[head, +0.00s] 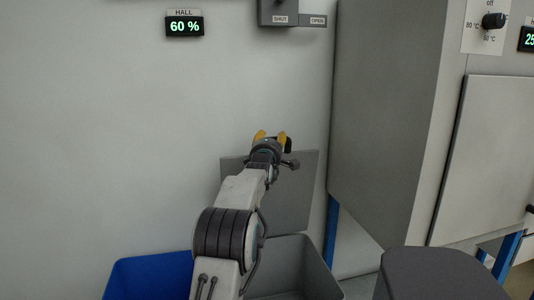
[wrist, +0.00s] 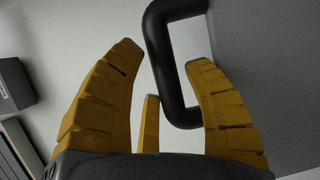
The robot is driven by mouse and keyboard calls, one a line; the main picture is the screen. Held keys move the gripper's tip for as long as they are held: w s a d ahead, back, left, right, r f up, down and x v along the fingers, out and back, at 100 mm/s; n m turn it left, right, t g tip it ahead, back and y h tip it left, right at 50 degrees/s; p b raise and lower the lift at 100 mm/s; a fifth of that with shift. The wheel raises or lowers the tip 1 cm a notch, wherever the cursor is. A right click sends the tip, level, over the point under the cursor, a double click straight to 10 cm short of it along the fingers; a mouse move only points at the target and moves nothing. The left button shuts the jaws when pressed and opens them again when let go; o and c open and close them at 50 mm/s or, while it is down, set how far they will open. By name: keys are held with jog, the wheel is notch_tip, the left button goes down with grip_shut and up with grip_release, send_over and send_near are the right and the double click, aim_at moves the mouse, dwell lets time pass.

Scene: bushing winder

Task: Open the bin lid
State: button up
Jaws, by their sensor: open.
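The bin lid (head: 296,205) is a flat grey panel standing steeply raised at the back of the grey bin (head: 312,258), whose inside shows. In the wrist view the lid (wrist: 270,70) fills the right side. Its black bar handle (wrist: 166,65) reaches into the space between my yellow fingers. My gripper (head: 271,136) is at the lid's top edge in the head view, and its fingers (wrist: 164,58) are spread apart in the wrist view. I cannot tell whether any finger touches the handle. My arm hides the lid's left part.
A blue bin (head: 150,277) stands left of the grey bin. A large grey cabinet (head: 385,120) on blue legs stands close at the right. A box marked SHUT and OPEN (head: 279,12) and a 60 % display (head: 185,26) are on the wall above.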

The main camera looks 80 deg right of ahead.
jog(key=a, duration=1)
jog(key=shift+f, duration=0.4)
jog(key=shift+w+a, duration=0.1)
jog(key=shift+a, duration=0.05)
jog(key=shift+w, duration=0.1)
dwell(0.3)
